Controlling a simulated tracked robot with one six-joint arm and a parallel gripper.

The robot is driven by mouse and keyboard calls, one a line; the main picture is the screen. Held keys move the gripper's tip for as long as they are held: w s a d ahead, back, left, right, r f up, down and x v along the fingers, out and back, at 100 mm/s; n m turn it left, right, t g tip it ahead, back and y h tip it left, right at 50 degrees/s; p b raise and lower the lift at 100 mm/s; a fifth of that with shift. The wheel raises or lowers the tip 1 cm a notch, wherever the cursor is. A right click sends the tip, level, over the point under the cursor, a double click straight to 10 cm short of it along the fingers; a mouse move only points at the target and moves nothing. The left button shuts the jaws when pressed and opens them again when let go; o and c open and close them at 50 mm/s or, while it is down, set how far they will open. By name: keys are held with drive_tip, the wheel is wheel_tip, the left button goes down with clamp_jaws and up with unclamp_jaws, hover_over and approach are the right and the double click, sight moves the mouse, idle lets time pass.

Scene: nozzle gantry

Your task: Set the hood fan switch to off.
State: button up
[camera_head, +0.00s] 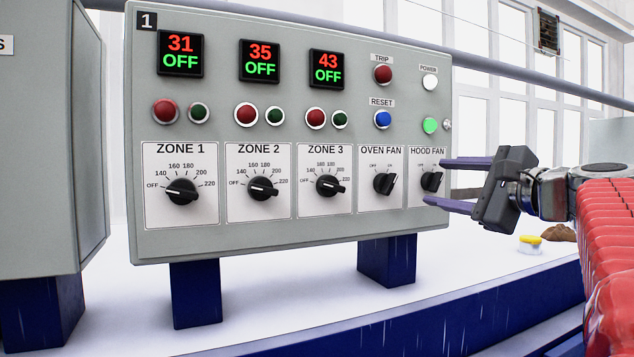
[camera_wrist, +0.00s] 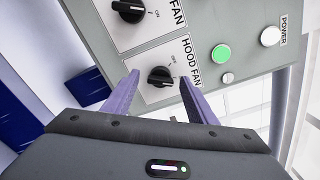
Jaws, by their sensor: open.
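The hood fan switch (camera_head: 432,182) is a black rotary knob on the lower right of the grey control panel. Its white mark points to the upper right, on the ON side. In the wrist view the knob (camera_wrist: 160,77) shows between my fingers, its mark towards ON. My gripper (camera_head: 434,181) is open, reaching in from the right, with one finger above the knob and one below in the head view. In the wrist view the fingertips (camera_wrist: 158,77) lie either side of the knob. I cannot tell whether they touch it or the panel.
The oven fan knob (camera_head: 388,184) sits just left of the hood fan. Above are a lit green lamp (camera_head: 430,125), a white power lamp (camera_head: 430,82) and a blue reset button (camera_head: 383,119). A yellow-topped button (camera_head: 530,240) stands right of the panel.

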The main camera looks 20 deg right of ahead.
drive_tip(key=shift+w, duration=0.25)
drive_tip(key=shift+c, duration=0.4)
drive_tip(key=c, duration=1)
drive_tip(key=shift+f+n, duration=0.1)
drive_tip(key=shift+n, duration=0.9)
drive_tip(key=n, duration=0.4)
drive_tip(key=shift+f, duration=0.2)
drive_tip(key=n, duration=0.6)
drive_tip(key=shift+f, duration=0.15)
